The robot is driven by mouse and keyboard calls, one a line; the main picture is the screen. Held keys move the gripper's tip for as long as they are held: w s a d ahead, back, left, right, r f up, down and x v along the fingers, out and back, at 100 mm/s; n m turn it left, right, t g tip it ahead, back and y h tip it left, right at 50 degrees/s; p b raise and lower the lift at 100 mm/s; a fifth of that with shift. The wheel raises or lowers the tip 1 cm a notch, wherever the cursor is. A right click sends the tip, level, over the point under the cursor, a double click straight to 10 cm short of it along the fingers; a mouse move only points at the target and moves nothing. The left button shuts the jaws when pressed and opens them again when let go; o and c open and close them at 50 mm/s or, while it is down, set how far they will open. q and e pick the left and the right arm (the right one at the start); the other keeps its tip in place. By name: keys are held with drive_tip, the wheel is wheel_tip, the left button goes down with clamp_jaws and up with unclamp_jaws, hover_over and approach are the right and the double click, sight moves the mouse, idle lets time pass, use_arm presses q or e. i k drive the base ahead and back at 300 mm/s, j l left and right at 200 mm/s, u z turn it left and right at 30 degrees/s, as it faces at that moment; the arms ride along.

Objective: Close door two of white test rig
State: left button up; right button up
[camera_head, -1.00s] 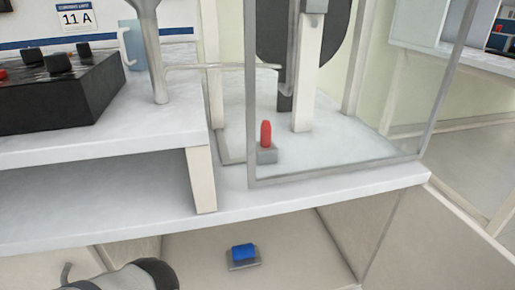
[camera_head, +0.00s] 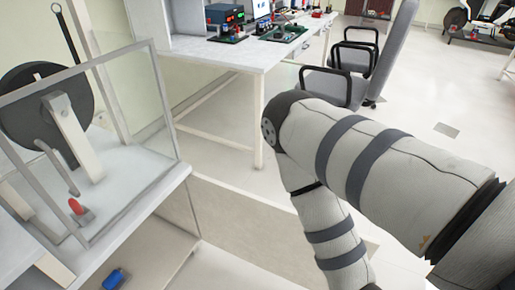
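The white test rig (camera_head: 120,210) stands at the left, with a clear framed enclosure (camera_head: 130,110) on its top. Inside the enclosure are a dark disc (camera_head: 35,105) and a red peg on a small grey base (camera_head: 78,210). Below the top is an open compartment with a blue block (camera_head: 116,278) in it. A beige panel (camera_head: 265,225), which looks like a swung-out door, extends right from the lower part of the rig. Its lower part is partly behind my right arm. My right arm crosses from the right edge, but its gripper is out of frame. My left gripper is out of frame too.
A white workbench (camera_head: 250,52) with electronic equipment (camera_head: 225,18) stands at the back. Grey office chairs (camera_head: 335,85) stand in front of it. Open floor lies between the bench, the rig and my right arm, and at the right.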

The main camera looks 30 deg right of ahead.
sight(267, 234)
drive_tip(key=k+l+u, duration=0.25)
drive_tip(key=k+l, duration=0.15)
drive_tip(key=l, duration=0.2)
drive_tip(key=k+l+u, duration=0.2)
drive_tip(key=k+l, duration=0.25)
drive_tip(key=k+l+u, duration=0.1)
drive_tip(key=l, duration=0.25)
drive_tip(key=k+l+u, duration=0.15)
drive_tip(key=l, duration=0.2)
drive_tip(key=k+l+u, duration=0.1)
drive_tip(key=l, duration=0.25)
drive_tip(key=k+l+u, duration=0.15)
drive_tip(key=l, duration=0.2)
drive_tip(key=i+l+u, duration=0.1)
drive_tip(key=l+u, duration=0.35)
drive_tip(key=l, duration=1)
drive_tip(key=i+l+u, duration=0.1)
drive_tip(key=l, duration=0.45)
drive_tip(key=j+z, duration=0.15)
drive_tip(key=z, duration=0.25)
drive_tip(key=k+l, duration=0.05)
